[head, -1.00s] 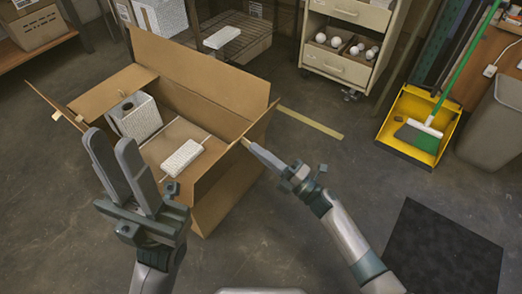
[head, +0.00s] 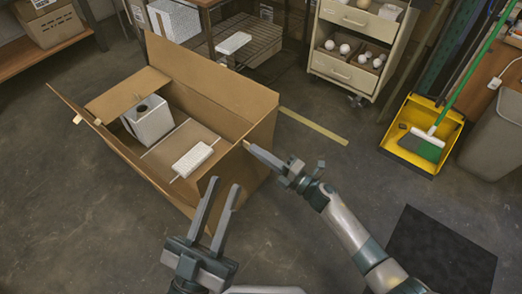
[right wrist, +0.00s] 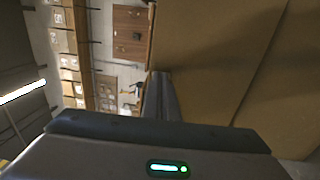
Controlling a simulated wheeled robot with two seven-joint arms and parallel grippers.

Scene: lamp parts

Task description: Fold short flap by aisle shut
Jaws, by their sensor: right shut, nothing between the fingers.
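The open cardboard box (head: 258,160) stands on the floor left of centre in the head view. Its short flap at the far left end (head: 125,91) is folded inward. The short flap at the near right end (head: 222,165) stands raised. My right gripper (head: 248,147) is shut and empty, its tip at this flap's upper edge; whether it touches is unclear. In the right wrist view, the shut fingers (right wrist: 160,92) are beside a large cardboard surface (right wrist: 225,60). My left gripper (head: 225,184) is open and empty, in front of the box's near right corner and partly covering it.
Inside the box are a white carton with a dark hole (head: 149,119) and a smaller white pack (head: 192,160). The long flaps (head: 205,75) stand up. A drawer cart (head: 350,50) and yellow dustpan (head: 423,135) stand at the right. The floor between is clear.

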